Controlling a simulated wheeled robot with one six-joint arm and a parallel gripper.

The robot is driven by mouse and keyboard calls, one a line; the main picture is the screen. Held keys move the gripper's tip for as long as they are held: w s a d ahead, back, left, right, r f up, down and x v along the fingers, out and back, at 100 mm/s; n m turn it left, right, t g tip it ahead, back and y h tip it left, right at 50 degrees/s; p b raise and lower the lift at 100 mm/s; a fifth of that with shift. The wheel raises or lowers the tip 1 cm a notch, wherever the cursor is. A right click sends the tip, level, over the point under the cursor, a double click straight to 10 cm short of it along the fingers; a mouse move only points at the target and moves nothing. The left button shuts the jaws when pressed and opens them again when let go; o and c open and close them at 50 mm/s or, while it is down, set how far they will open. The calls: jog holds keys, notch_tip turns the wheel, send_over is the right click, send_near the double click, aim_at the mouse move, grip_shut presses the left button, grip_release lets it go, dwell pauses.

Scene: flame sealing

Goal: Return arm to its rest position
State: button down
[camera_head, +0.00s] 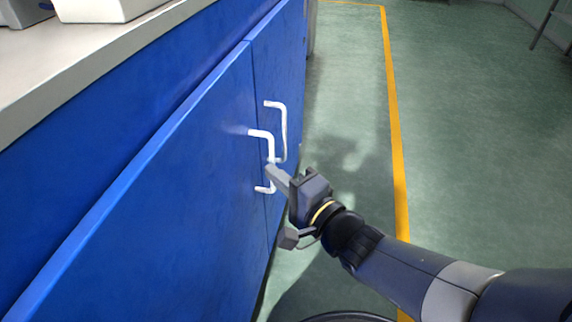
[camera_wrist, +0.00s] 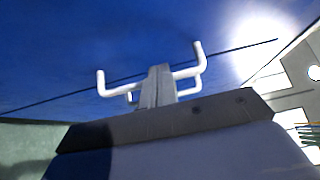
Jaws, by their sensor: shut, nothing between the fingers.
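My gripper (camera_head: 278,174) is shut and empty, its fingers pointing at the blue cabinet doors. Its fingertips are very close to the nearer white handle (camera_head: 271,146); I cannot tell whether they touch it. The farther white handle (camera_head: 284,131) is just beyond. In the wrist view, the shut fingers (camera_wrist: 158,87) cover the middle of the handles, with a white handle end (camera_wrist: 101,84) showing at the left and another (camera_wrist: 199,58) at the right. Both doors, the nearer (camera_head: 150,210) and the farther (camera_head: 277,70), look closed.
A pale countertop (camera_head: 70,75) runs above the cabinet, with white equipment (camera_head: 95,8) on it at the upper left. Green floor (camera_head: 470,130) lies open to the right of the cabinet, crossed by a yellow line (camera_head: 393,120). A metal stand leg (camera_head: 543,25) shows at the far right.

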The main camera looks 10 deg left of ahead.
jog(key=shift+s+a, duration=0.1)
jog(key=shift+s, duration=0.1)
jog(key=shift+w, duration=0.1)
send_near(285, 145)
jog(key=a+r, duration=0.3)
jog(key=r, duration=0.2)
jog(key=a, duration=0.2)
jog(key=w+a, duration=0.1)
jog(key=shift+w+a+f+b, duration=0.1)
jog(key=shift+w+a+b, duration=0.05)
jog(key=shift+a+b, duration=0.25)
jog(key=shift+d, duration=0.1)
